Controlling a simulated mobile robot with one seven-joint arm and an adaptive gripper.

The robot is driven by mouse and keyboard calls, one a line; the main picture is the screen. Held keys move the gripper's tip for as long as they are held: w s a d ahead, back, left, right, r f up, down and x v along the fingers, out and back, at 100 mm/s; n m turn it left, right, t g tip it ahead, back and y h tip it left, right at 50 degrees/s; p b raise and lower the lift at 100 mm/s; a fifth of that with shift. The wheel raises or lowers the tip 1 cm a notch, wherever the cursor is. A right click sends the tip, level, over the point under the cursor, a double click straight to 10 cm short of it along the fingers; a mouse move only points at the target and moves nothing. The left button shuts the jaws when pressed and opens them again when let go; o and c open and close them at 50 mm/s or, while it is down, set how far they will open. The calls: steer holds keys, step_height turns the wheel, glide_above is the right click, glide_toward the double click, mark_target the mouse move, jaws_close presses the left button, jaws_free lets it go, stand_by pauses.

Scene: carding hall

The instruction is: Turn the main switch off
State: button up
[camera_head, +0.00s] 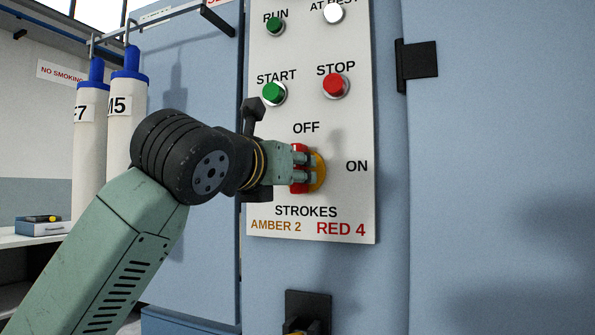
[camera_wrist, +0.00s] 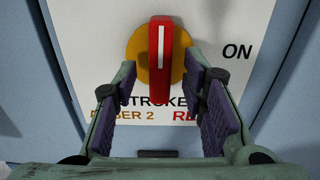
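The main switch is a red handle (camera_head: 296,182) on a round amber plate (camera_head: 318,172), set on the white panel between the words OFF above and ON to the right. In the wrist view the red handle (camera_wrist: 160,60) stands upright, its white line vertical, over the amber plate (camera_wrist: 138,58). OFF is out of that view. My gripper (camera_head: 300,163) is at the switch from the left. In the wrist view my gripper's fingers (camera_wrist: 160,68) are spread either side of the handle's lower part, with gaps on both sides. Their exact depth is unclear.
A green START button (camera_head: 273,94) and a red STOP button (camera_head: 335,85) sit above the switch, with a RUN lamp (camera_head: 275,26) higher up. A black hinge (camera_head: 417,60) juts from the blue cabinet at right. A black fitting (camera_head: 307,308) is below the panel.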

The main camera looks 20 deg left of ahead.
steer(key=s, duration=0.8)
steer(key=shift+s+a, duration=0.15)
steer(key=shift+s, duration=0.15)
